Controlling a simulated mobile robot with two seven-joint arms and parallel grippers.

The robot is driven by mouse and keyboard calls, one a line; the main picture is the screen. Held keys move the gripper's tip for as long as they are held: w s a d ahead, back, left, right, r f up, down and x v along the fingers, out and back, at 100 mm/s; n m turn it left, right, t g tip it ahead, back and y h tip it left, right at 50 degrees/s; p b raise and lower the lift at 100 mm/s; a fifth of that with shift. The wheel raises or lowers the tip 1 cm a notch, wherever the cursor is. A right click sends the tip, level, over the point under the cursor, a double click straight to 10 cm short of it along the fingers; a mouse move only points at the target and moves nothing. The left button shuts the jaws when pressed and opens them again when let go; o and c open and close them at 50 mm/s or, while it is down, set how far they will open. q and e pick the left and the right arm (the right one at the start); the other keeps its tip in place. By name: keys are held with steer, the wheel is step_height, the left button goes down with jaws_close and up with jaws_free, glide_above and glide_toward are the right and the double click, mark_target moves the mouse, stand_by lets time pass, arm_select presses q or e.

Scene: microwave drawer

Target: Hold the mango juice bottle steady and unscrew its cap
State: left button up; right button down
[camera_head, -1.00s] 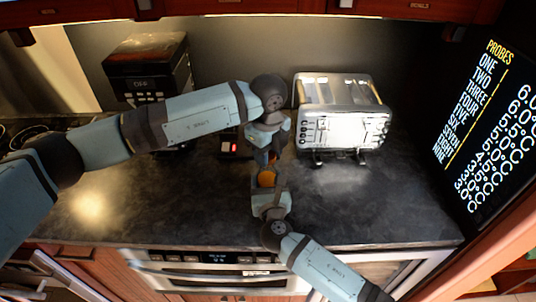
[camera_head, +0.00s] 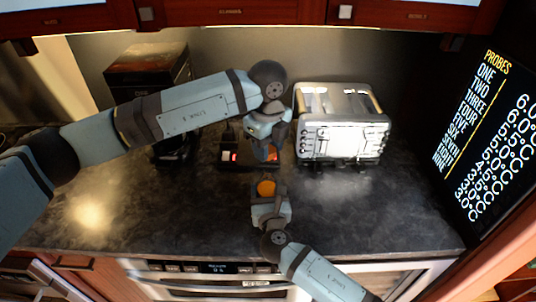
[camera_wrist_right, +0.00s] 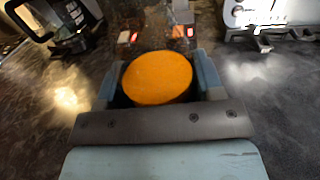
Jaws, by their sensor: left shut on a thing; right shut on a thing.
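The mango juice bottle (camera_head: 266,188) shows as a round orange shape on the counter. It fills the space between the fingers of my right gripper (camera_head: 268,190), which is shut on it. In the right wrist view its orange round top (camera_wrist_right: 158,77) sits between the two fingers. My left gripper (camera_head: 268,150) is above and beyond the bottle in the head view, apart from it. It is shut on a small orange-red thing, seemingly the cap (camera_head: 272,153), which is partly hidden by the fingers.
A silver toaster (camera_head: 343,125) stands right of my left gripper. A dark device with red lights (camera_head: 235,157) lies behind the bottle. A dark boxy appliance (camera_head: 148,75) stands at the back left. The dark counter (camera_head: 160,215) is clear at the front left.

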steer(key=shift+c, duration=0.8)
jaws_free()
